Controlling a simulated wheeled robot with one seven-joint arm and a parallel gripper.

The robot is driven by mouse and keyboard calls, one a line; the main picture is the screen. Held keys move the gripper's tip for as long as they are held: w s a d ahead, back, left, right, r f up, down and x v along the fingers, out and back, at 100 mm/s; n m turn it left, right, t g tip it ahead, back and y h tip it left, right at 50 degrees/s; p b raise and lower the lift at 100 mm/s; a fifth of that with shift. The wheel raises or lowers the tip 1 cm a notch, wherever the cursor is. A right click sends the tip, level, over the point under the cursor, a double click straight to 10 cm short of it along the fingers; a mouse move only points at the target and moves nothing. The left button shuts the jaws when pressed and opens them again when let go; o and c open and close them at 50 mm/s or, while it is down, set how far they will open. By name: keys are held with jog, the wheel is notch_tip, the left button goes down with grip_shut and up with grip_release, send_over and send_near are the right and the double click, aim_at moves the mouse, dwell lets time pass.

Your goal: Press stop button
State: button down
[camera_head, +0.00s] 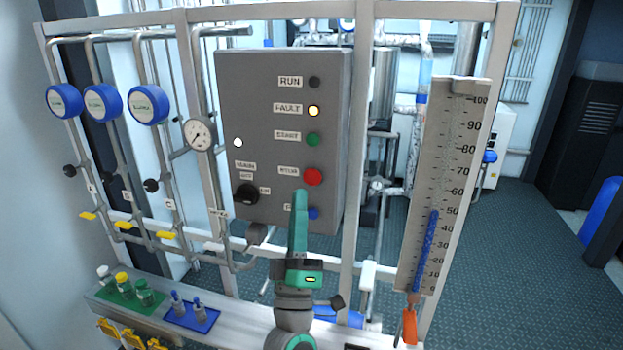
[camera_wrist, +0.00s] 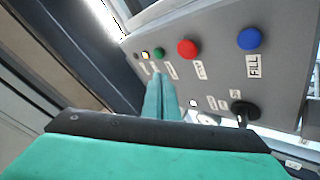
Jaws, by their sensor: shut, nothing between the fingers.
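The red stop button (camera_head: 313,176) is on the grey control panel (camera_head: 265,75), below the green start button (camera_head: 313,139) and above a blue button (camera_head: 313,213). In the wrist view the red button (camera_wrist: 187,49) is right of and above my fingertips, apart from them in the picture. My gripper (camera_head: 300,193) is shut and empty. In the head view its fingertips appear just below and left of the red button, over the blue button's label. Whether the tips touch the panel cannot be told.
A lit yellow fault lamp (camera_head: 313,111) and a dark run lamp (camera_head: 314,82) are higher on the panel. A black rotary knob (camera_head: 245,195) sits at lower left. A scaled column (camera_head: 439,190) stands to the right. Vials (camera_head: 145,292) stand on the shelf below.

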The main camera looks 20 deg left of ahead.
aim_at(310, 171)
jog(key=shift+w, duration=2.45)
jog(key=shift+w, duration=0.1)
jog(key=shift+w, duration=0.35)
jog(key=shift+w, duration=0.5)
dwell(0.9)
jog(key=shift+s, duration=0.1)
jog(key=shift+s+d, duration=0.1)
jog(key=shift+s, duration=0.75)
jog(key=shift+s, duration=0.1)
jog(key=shift+s, duration=2.4)
